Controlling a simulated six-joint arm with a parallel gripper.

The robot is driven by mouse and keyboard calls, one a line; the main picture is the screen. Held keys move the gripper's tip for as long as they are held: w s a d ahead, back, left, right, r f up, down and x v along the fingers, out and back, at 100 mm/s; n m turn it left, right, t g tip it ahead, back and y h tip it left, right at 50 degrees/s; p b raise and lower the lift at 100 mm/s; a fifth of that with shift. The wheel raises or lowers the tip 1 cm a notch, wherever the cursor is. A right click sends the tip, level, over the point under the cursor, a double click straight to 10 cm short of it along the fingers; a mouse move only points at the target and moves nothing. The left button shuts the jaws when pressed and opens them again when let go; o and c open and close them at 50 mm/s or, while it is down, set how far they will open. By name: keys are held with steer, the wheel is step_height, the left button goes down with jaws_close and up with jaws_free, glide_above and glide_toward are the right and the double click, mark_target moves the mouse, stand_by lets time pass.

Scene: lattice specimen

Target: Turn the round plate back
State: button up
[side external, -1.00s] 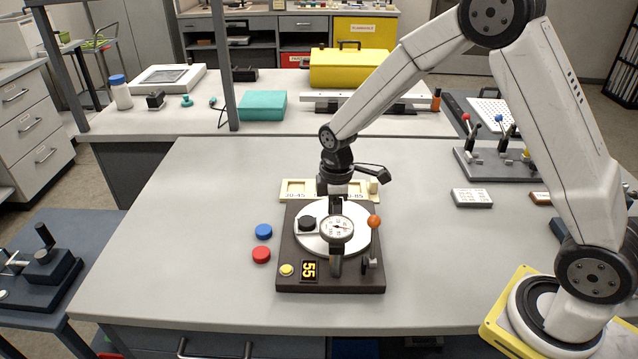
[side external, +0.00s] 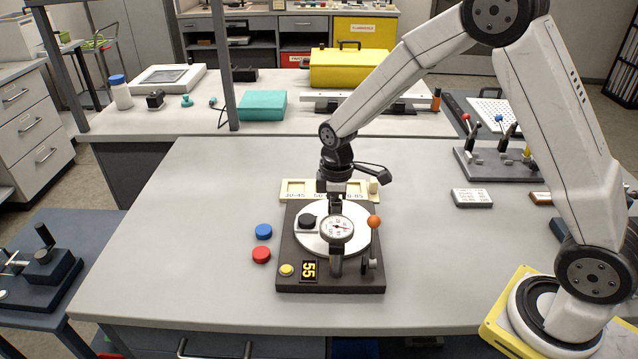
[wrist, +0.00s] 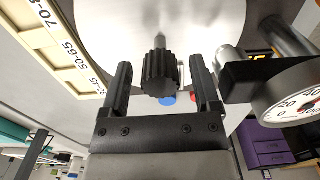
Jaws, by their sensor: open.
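The round plate (side external: 312,245) is a pale disc on a dark square base in the side view. Its pale face also shows in the wrist view (wrist: 205,25). A black round piece (side external: 307,221) sits at its left side. A white dial gauge (side external: 337,229) stands over the plate and hides part of it. My gripper (side external: 335,203) is low over the back part of the plate, behind the gauge. In the wrist view my gripper (wrist: 161,80) is open, with a dark ribbed knob (wrist: 159,72) between its fingers. Gaps show on both sides of the knob.
The base has an orange ball knob (side external: 374,221), a yellow button (side external: 287,270) and a display reading 55 (side external: 309,270). A cream labelled tray (side external: 293,187) lies behind. Blue (side external: 264,231) and red (side external: 261,255) discs lie left. The table's left side is clear.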

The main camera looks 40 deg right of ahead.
steer(key=shift+r, duration=2.5)
